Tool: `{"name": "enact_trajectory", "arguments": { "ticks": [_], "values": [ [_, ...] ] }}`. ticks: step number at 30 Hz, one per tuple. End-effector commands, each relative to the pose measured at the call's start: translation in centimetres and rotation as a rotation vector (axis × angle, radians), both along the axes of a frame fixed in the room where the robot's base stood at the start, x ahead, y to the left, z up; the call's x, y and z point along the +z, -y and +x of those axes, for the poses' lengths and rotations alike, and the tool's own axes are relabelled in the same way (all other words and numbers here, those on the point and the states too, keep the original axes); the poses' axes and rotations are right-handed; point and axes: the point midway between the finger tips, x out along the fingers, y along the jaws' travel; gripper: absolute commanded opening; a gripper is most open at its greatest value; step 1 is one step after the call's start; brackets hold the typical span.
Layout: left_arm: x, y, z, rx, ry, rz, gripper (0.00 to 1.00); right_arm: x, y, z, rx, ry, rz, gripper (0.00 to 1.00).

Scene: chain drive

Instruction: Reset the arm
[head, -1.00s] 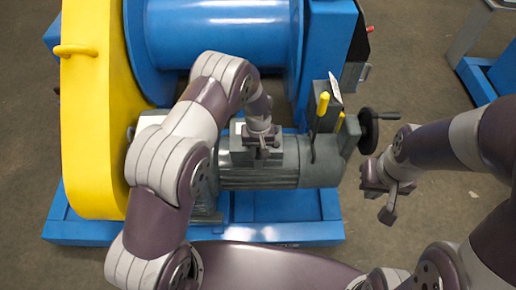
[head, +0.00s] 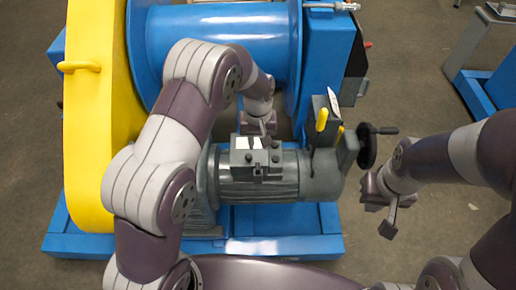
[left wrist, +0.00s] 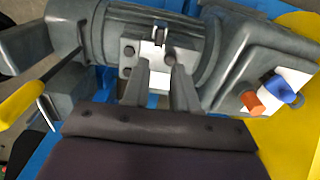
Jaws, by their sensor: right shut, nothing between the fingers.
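My left gripper (head: 264,134) is at the far side of the grey motor's box (head: 256,158), in front of the blue drum. Its fingertips are partly hidden in the head view. In the left wrist view its two fingers (left wrist: 160,62) are apart with nothing between them, over the grey motor. My right gripper (head: 388,222) is shut and empty, to the right of the motor and below the handwheel, clear of the machine.
The grey motor (head: 275,190) sits on a blue base frame (head: 290,246). A yellow guard (head: 92,140) stands at left and the blue drum (head: 215,45) at the back. A yellow-handled lever (head: 321,120) and a handwheel (head: 368,146) are at right. Bare floor (head: 420,90) lies further right.

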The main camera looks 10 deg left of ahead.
Motion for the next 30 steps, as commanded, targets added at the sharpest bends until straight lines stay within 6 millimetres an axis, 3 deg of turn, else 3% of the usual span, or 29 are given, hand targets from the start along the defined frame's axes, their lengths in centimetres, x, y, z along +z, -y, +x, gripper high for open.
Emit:
{"name": "enact_trajectory", "arguments": {
  "ticks": [15, 18, 20, 22, 30],
  "values": [
    [0.2, 0.0, 0.0, -0.001, 0.0, 0.0, 0.28, 0.0, 0.0, 0.0, 0.0, 0.0, 0.0, 0.0],
    [-0.2, 0.0, -0.2, -0.068, 0.005, -0.001, 0.28, 0.0, 0.0, 0.0, 0.0, 0.0, 0.0, 0.0],
    [-0.8, -0.5, -2.3, -0.128, -0.023, 0.003, 0.28, 0.0, 0.0, 0.0, 0.0, 0.0, 0.0, 0.0],
    [0.1, -1.4, -4.9, -0.191, -0.031, 0.002, 0.28, 0.0, 0.0, 0.0, 0.0, 0.0, 0.0, 0.0],
    [6.4, -6.0, -15.6, -0.304, 0.017, -0.001, 0.28, 0.0, 0.0, 0.0, 0.0, 0.0, 0.0, 0.0]
  ]
}}
